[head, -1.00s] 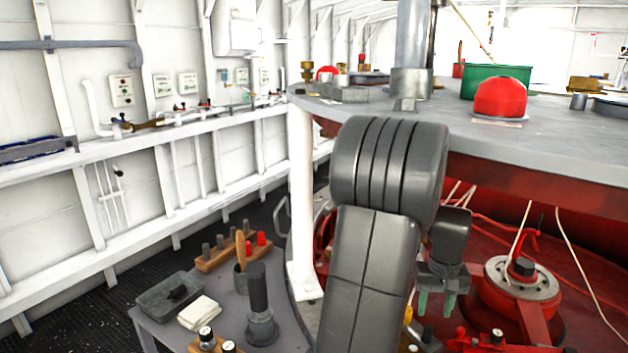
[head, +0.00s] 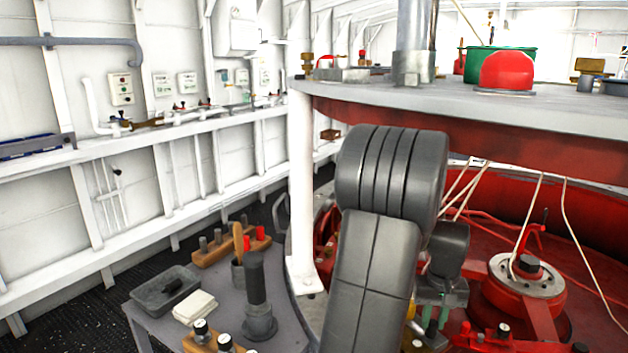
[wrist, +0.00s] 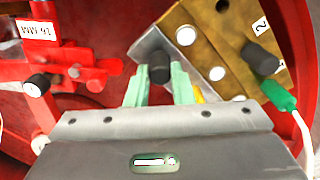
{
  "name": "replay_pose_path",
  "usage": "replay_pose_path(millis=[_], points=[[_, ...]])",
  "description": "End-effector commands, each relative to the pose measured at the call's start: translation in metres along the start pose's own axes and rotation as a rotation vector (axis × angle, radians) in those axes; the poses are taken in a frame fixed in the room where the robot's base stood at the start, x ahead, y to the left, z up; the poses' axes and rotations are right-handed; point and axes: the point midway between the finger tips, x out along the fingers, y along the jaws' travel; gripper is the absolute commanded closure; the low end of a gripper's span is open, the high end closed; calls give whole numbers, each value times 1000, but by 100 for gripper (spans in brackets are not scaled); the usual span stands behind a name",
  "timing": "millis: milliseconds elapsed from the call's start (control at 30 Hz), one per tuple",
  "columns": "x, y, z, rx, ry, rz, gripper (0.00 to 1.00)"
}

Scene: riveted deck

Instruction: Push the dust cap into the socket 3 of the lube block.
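In the wrist view, my gripper (wrist: 160,82) has two pale green fingers with a dark round cap, likely the dust cap (wrist: 159,66), between their tips. The fingers appear to touch it on both sides. The brass lube block (wrist: 238,78) lies tilted at upper right, with several round bright spots and a white label reading 2. Which socket is 3 cannot be read. A second dark cap (wrist: 262,58) sits on the block to the right. In the head view, my gripper (head: 435,318) points down at lower centre; the block is mostly hidden behind my arm.
A green connector (wrist: 279,94) with a white cable is right of my gripper. In the head view, a grey side table (head: 285,322) holds tools, and a red hub (head: 526,280) stands at right.

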Motion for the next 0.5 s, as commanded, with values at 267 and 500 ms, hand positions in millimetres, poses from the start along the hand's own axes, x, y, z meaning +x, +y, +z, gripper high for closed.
replay_pose_path(millis=[267, 500], points=[[0, 0, 0, 0, 0, 0, 100], [-7, 0, 0, 0, 0, 0, 100]])
